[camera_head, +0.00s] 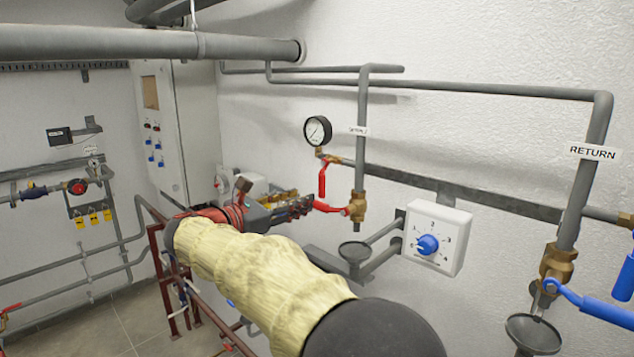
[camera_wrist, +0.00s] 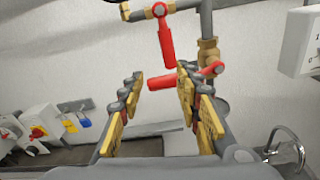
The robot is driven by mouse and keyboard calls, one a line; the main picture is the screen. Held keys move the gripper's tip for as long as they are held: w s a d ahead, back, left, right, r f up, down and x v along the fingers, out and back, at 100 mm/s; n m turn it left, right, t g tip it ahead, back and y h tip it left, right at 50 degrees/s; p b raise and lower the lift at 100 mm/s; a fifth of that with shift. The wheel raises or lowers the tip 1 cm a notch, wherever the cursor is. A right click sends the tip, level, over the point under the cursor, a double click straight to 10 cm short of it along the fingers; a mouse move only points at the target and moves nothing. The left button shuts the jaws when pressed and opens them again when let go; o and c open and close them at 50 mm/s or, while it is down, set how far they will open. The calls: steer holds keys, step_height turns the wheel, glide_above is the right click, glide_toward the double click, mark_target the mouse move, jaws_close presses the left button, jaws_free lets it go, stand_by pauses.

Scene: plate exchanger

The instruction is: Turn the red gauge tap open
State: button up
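The red gauge tap (camera_head: 323,180) has a red lever hanging down from a brass fitting beside the round pressure gauge (camera_head: 317,131). In the wrist view its lever (camera_wrist: 166,42) hangs nearly straight down, beyond the fingertips and above the gap between them. In the head view my gripper (camera_head: 298,207) is just left of and below the lever. Whether a finger touches either red lever cannot be told.
A second red lever (camera_head: 329,207) sits close below, on the brass valve (camera_head: 357,207) of the vertical pipe; in the wrist view it lies near the right fingertip. A white dial box (camera_head: 448,238) and a funnel (camera_head: 355,252) are to the right. A grey cabinet (camera_head: 176,130) stands behind.

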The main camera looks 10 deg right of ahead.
mark_target(320, 188)
steer(key=shift+n+h, duration=0.4)
steer(key=shift+n, duration=0.5)
steer(key=w+d, duration=0.1)
steer(key=d, duration=0.1)
steer(key=w+d+r+p, duration=0.1)
steer(key=d, duration=0.4)
steer(key=shift+w+d+r+p, duration=0.1)
steer(key=shift+w+r+p, duration=0.2)
steer(key=shift+w, duration=0.1)
steer(key=c, duration=0.3)
jaws_close()
